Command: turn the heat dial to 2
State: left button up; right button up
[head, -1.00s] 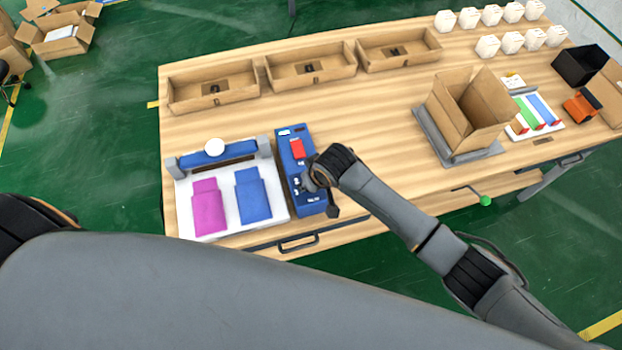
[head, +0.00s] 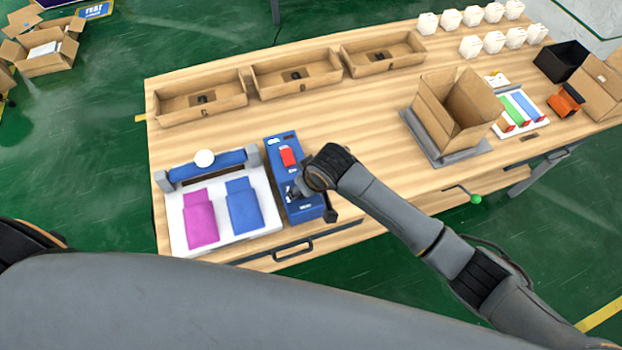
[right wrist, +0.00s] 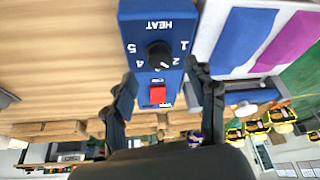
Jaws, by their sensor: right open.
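The blue heat control box (head: 283,150) stands on the table to the right of the sealer, with a red switch (head: 288,156) on top. In the right wrist view the box (right wrist: 130,12) shows upside down with the word HEAT, a black round dial (right wrist: 160,54) and the red switch (right wrist: 158,94). The numbers 1, 2, 4 and 5 are readable around the dial. A small light mark on the dial lies near the 2; its exact setting is unclear. My right gripper (right wrist: 161,74) is open, its fingers on either side of the box. In the head view it (head: 299,188) hides the dial.
The sealer's white board (head: 180,240) with a magenta pouch (head: 200,218) and a blue pouch (head: 244,206) stands close left of the box. Cardboard trays (head: 200,96) line the back. An open carton (head: 435,110) stands to the right, with bare table between.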

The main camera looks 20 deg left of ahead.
jog(key=v, duration=0.8)
jog(key=shift+f, duration=0.1)
